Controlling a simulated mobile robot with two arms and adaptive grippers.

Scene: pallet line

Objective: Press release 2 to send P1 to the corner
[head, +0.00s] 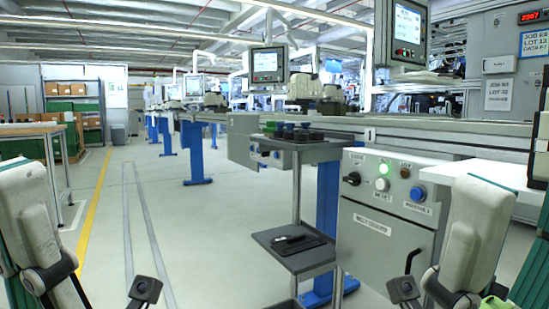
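A grey control box (385,235) stands at the right front. Its sloping top carries a blue button (417,193) with a label below it that seems to end in 2. Left of it are a pale button (382,184), a black knob (351,178) and a lit green lamp (383,168). No pallet marked P1 can be made out. My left gripper (105,280) is at the bottom left, apart from the box. My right gripper (422,290) is low in front of the box, below the buttons. Both are partly cut off by the frame, so their opening is unclear.
A conveyor line (420,133) runs behind the box. A grey stand (300,190) beside the box holds small green and blue items on top; its lower shelf (285,252) holds a dark object. A workbench (35,130) stands at left. The floor between is clear.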

